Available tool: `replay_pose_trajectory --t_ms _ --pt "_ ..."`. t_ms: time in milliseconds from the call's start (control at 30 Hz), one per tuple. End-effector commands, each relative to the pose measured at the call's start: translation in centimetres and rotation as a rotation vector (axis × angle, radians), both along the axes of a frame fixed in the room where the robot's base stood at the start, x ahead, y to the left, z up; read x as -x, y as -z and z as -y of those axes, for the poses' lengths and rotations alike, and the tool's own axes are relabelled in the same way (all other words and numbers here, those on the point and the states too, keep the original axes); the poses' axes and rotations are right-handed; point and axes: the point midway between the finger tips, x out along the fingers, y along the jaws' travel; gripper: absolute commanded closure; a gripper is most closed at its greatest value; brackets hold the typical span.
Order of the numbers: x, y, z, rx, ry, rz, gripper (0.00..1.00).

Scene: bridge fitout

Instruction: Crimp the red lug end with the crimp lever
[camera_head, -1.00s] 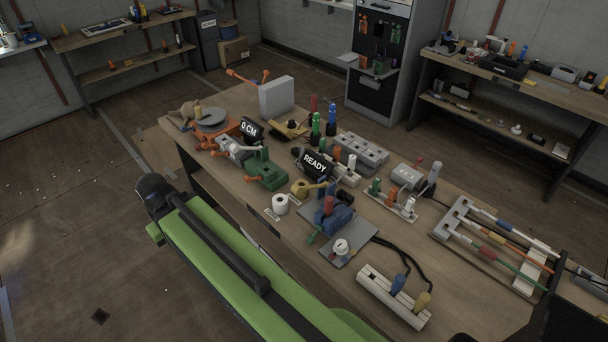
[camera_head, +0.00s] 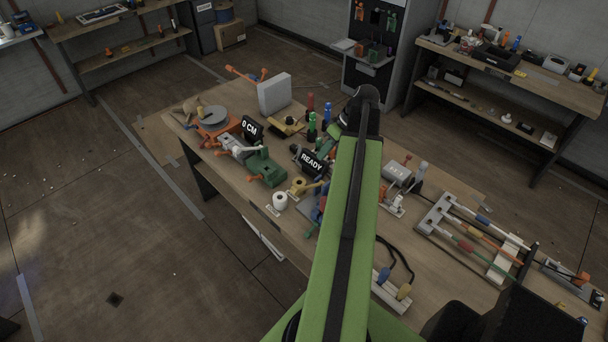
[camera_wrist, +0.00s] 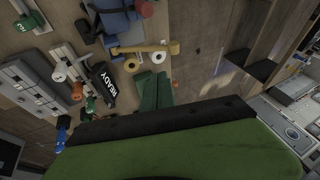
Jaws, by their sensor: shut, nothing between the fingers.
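My gripper shows in neither view; in the head view my raised arm hides that part of the bench. A blue bench tool with a red knob shows in the wrist view (camera_wrist: 122,22), and my arm mostly covers it in the head view. A yellow handle (camera_wrist: 155,48) lies beside it. I cannot tell for sure which part is the crimp lever. Cables with coloured sleeves lie on a white rack at the right, one with a red sleeve (camera_head: 466,245). Its lug end is too small to make out.
A black READY display (camera_head: 313,163) and a green bench tool (camera_head: 265,168) stand left of my arm. A white roll (camera_head: 279,201) is near the front edge. A grey box (camera_head: 274,95) stands at the back.

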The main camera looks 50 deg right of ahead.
Motion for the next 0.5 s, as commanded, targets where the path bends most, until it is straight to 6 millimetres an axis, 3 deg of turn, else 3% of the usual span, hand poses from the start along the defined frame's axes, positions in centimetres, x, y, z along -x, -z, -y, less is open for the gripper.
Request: replay_pose_trajectory --t_ms 167,500 --pt "-0.4 1.7 -0.4 0.0 0.0 -0.001 1.0" --pt "-2.8 8.5 -2.6 0.001 -0.001 -0.002 1.0"
